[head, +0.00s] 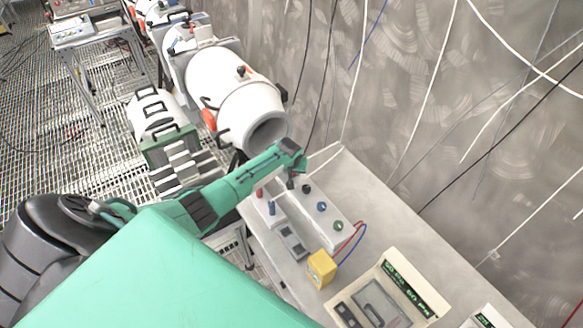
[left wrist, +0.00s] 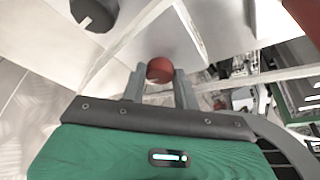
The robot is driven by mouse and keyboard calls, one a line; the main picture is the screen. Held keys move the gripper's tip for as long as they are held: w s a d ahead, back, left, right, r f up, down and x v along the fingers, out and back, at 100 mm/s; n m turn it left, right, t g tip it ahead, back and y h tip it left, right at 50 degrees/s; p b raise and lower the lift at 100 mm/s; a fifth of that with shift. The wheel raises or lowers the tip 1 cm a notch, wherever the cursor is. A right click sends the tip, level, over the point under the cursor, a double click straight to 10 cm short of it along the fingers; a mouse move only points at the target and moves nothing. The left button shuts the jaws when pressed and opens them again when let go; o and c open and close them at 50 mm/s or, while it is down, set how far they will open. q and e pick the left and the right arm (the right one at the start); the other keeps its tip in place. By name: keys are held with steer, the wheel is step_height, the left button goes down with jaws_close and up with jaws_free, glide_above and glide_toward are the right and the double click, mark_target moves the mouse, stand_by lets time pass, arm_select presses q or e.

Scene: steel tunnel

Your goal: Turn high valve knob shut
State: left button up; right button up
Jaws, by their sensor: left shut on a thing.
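That box carries a black knob (head: 306,188), a blue knob (head: 321,207) and a green knob (head: 338,226) in a row. In the left wrist view a round red knob (left wrist: 160,70) sits between the two grey fingers of my left gripper (left wrist: 158,84), which is shut on it. The head view hides this knob behind the gripper. I cannot read any label that says which knob is the high valve. My right gripper is not in view.
On the bench (head: 371,203) stand a lower white box (head: 264,208) with a red and a blue knob, a yellow block (head: 321,268) and a display unit (head: 391,296). A big white cylinder (head: 237,92) lies beyond. Cables hang along the wall.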

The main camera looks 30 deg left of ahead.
arm_select(q)
steer(key=shift+w+r+n+y, duration=0.1)
steer(key=shift+n+y, duration=0.2)
steer(key=shift+n, duration=0.5)
steer(key=shift+n+p, duration=0.3)
steer(key=o, duration=1)
steer(key=shift+c, duration=0.2)
steer(key=shift+d, duration=0.1)
steer(key=b+v, duration=0.2)
steer(key=v, duration=1.1)
steer(key=shift+w+r+b, duration=0.15)
steer(key=shift+r+b, duration=0.15)
steer(key=shift+r, duration=0.05)
steer(key=shift+d, duration=0.15)
